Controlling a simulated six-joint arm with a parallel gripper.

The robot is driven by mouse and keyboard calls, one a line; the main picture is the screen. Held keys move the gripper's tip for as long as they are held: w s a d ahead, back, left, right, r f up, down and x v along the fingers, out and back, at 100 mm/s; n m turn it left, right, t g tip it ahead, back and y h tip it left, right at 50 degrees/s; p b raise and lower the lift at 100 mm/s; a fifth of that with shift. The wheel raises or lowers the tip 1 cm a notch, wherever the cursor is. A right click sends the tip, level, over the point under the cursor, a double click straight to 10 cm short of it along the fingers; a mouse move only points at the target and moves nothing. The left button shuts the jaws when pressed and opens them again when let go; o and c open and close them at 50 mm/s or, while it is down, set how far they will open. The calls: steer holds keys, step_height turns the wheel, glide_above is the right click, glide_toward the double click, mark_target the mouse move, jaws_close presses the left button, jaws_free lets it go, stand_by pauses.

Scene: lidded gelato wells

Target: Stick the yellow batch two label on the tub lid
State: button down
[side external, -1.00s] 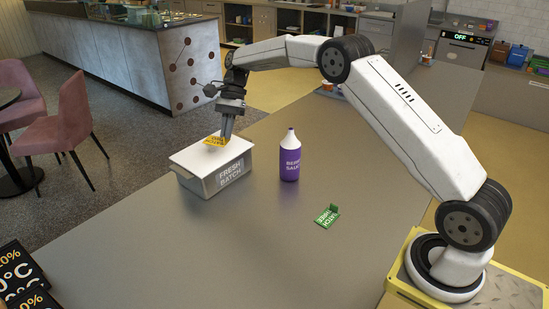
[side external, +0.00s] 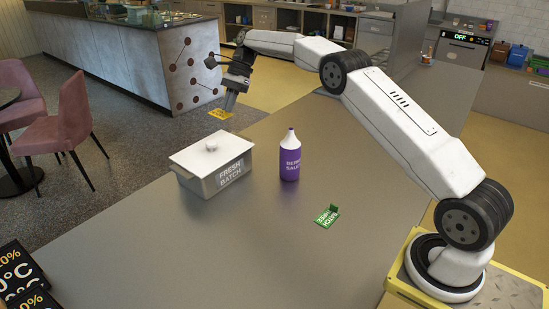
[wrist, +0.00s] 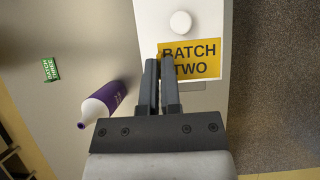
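In the wrist view the label (wrist: 203,62) faces up at the fingertips (wrist: 163,62) and covers part of the view of the tub lid (wrist: 209,18). The lid (side external: 190,155) lies on the tub, with a round white knob (side external: 211,146) at its middle. The lid's visible top is bare.
A purple BERRY SAUCE bottle (side external: 290,163) stands upright right of the tub. A green BATCH THREE label (side external: 327,216) lies on the grey counter (side external: 250,250) nearer my base. The counter in front is clear. Dark price signs (side external: 20,275) stand at the lower left.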

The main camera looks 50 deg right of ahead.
steer(key=shift+f, duration=0.1)
glide_toward(228, 149)
steer(key=shift+a+r+x, duration=0.1)
steer(key=shift+a+x, duration=0.1)
steer(key=shift+x, duration=1.05)
steer(key=shift+a+r+x, duration=0.15)
steer(key=shift+x, duration=1.1)
steer(key=shift+f, duration=0.65)
steer(key=c, duration=0.7)
jaws_free()
steer(key=shift+c, duration=0.2)
steer(key=shift+r, duration=0.1)
steer(key=shift+r, duration=0.1)
steer(key=v, duration=0.7)
steer(key=shift+d+r, duration=0.2)
steer(key=shift+a, duration=0.15)
